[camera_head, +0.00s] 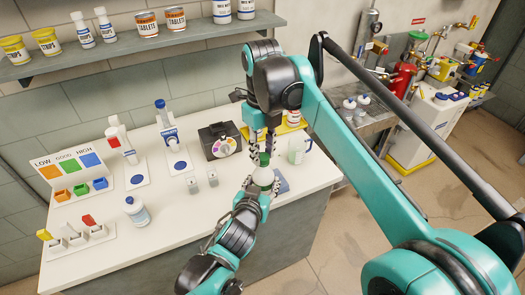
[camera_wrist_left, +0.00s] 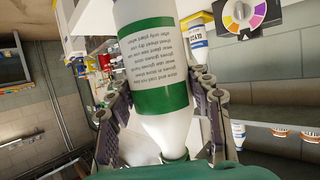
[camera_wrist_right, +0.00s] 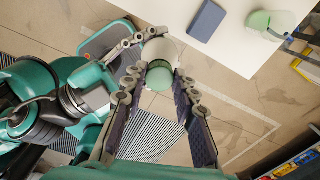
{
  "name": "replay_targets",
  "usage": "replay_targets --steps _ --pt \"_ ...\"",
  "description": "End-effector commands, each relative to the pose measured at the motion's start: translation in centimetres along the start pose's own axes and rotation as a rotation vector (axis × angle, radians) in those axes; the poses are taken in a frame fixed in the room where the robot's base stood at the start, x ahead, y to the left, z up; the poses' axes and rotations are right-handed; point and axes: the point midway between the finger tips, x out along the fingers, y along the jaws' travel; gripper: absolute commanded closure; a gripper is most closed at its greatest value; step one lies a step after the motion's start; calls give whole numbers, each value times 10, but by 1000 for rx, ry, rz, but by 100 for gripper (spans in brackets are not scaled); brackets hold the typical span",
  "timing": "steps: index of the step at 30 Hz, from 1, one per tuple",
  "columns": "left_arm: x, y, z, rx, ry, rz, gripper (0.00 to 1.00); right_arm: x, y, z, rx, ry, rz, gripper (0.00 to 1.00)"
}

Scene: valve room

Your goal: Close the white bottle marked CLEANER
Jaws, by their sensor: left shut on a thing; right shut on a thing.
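A white bottle (camera_head: 263,177) with green label bands stands roughly upright over the table's front right edge. My left gripper (camera_head: 258,190) is shut around its body. In the left wrist view the bottle (camera_wrist_left: 158,75) fills the space between the fingers, with small unreadable text; the word CLEANER does not show. My right gripper (camera_head: 264,148) points down from above, shut on a green cap (camera_head: 264,159). The cap also shows between the right fingers in the right wrist view (camera_wrist_right: 160,78), in line with the bottle top (camera_wrist_right: 160,48). I cannot tell whether it is seated.
A green mug (camera_head: 297,148) and a flat blue object (camera_head: 282,184) are close by on the white table (camera_head: 190,225). A black box with a colour dial (camera_head: 222,140) stands behind. Another white bottle with a blue cap (camera_head: 137,211) stands at left. Floor lies below the grippers.

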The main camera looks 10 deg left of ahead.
Motion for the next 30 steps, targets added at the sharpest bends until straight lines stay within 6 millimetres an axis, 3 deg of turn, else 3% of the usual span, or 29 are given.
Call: replay_targets --steps 11,12,14,23,30 --pt "0 0 0 1 0 1 100 0 -1 1 73 -2 -1 81" --pt "0 0 0 1 0 1 100 0 -1 1 72 -2 -1 67" --pt "0 0 0 1 0 1 100 0 -1 1 72 -2 -1 52" --pt "0 0 0 0 1 0 100 -1 0 0 71 -1 -1 52" --pt "0 0 0 0 1 0 100 -29 0 0 70 -1 0 52"
